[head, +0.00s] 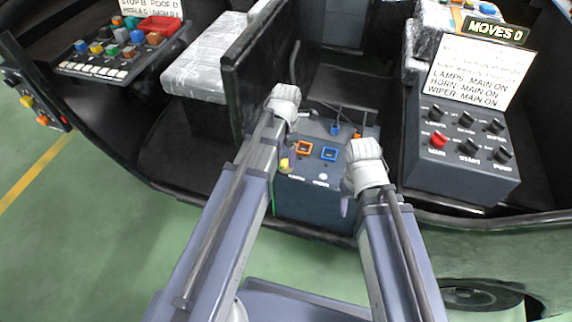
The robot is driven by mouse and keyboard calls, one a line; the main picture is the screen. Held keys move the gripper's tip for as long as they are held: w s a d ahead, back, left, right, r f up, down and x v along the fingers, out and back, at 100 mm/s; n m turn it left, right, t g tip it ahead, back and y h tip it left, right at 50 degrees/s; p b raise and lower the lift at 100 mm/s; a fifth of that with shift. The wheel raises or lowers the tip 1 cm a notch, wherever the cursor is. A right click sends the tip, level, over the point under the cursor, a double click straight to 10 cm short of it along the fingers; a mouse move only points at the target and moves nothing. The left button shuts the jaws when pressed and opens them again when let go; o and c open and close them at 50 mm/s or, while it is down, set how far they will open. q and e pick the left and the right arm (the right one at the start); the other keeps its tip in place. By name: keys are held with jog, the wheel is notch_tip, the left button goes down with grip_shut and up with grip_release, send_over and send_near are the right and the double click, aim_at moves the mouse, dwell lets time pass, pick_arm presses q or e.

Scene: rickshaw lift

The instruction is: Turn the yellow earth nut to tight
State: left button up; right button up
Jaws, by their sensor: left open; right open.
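A small yellow piece (284,164), which looks like the earth nut, shows at the left edge of the dark grey box (318,200) in the middle of the cart floor. My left arm partly hides it, and I cannot read whether it is loose or tight. My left gripper (290,152) is open, pointing down right beside the yellow piece. I cannot tell whether it touches it. My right gripper (345,206) is open and empty, in front of the box's right side, apart from the yellow piece.
The box top carries an orange square socket (304,147) and a blue one (328,154). A switch panel (465,150) with a red knob stands right. A button panel (120,48) and a wrapped seat (200,68) are left. A black upright panel (250,65) stands close behind my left arm.

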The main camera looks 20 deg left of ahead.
aim_at(286, 164)
pick_arm(q)
jog(key=shift+f+b, duration=0.9)
jog(key=shift+f, duration=0.55)
pick_arm(e)
notch_tip(286, 164, down, 3)
jog(key=shift+r, duration=0.1)
pick_arm(q)
jog(key=shift+c, duration=0.4)
grip_shut()
